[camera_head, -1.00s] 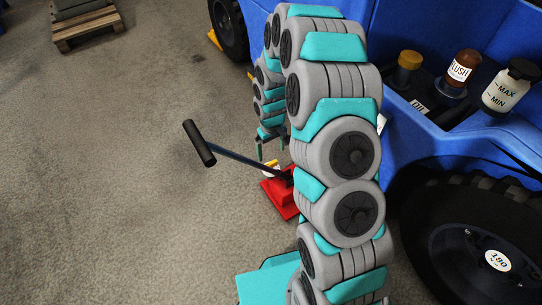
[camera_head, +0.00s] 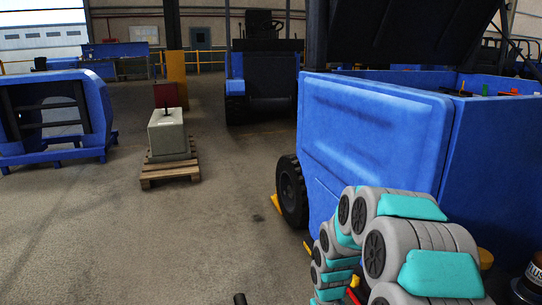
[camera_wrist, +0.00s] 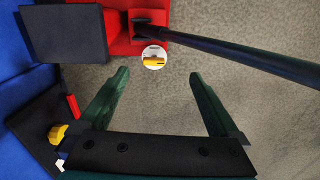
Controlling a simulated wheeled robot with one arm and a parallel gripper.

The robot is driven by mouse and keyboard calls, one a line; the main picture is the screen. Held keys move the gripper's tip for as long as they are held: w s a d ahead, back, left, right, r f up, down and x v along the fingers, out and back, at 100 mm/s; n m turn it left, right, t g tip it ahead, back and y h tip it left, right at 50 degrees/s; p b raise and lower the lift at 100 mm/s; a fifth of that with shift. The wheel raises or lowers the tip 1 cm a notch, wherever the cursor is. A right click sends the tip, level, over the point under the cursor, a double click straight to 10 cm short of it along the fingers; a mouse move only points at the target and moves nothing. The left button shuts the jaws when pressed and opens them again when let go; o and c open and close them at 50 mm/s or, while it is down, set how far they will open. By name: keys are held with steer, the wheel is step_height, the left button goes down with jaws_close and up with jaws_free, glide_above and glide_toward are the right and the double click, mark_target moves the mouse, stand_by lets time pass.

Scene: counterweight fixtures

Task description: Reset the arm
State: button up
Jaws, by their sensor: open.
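My gripper (camera_wrist: 147,71) shows in the wrist view with its two green fingers spread apart and nothing between them. A red jack-like base (camera_wrist: 118,20) with a long black lever (camera_wrist: 240,48) lies just beyond the fingertips. A round white piece with a yellow mark (camera_wrist: 154,57) sits by the red base, close to the fingertips; I cannot tell whether anything touches. My grey and teal arm (camera_head: 425,240) is bent at the lower right of the head view, and the gripper is hidden there. Only the lever's black tip (camera_head: 240,299) shows at the bottom edge.
A blue vehicle (camera_head: 375,130) with a black wheel (camera_head: 291,190) stands close by my arm. A concrete block (camera_head: 167,135) rests on a wooden pallet (camera_head: 170,172). A blue frame (camera_head: 95,110) stands at left. The floor (camera_head: 120,245) at left is clear.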

steer(key=s+r+m+p, duration=0.2)
steer(key=s+r, duration=1.5)
steer(key=r, duration=0.2)
steer(key=s+r+p, duration=0.1)
steer(key=s+r, duration=0.2)
steer(key=s, duration=0.4)
steer(key=s+r+m+g+p, duration=0.1)
steer(key=s+r, duration=0.2)
steer(key=s, duration=0.4)
steer(key=shift+s+r+g, duration=0.2)
steer(key=shift+s+g, duration=0.05)
steer(key=shift+g, duration=0.05)
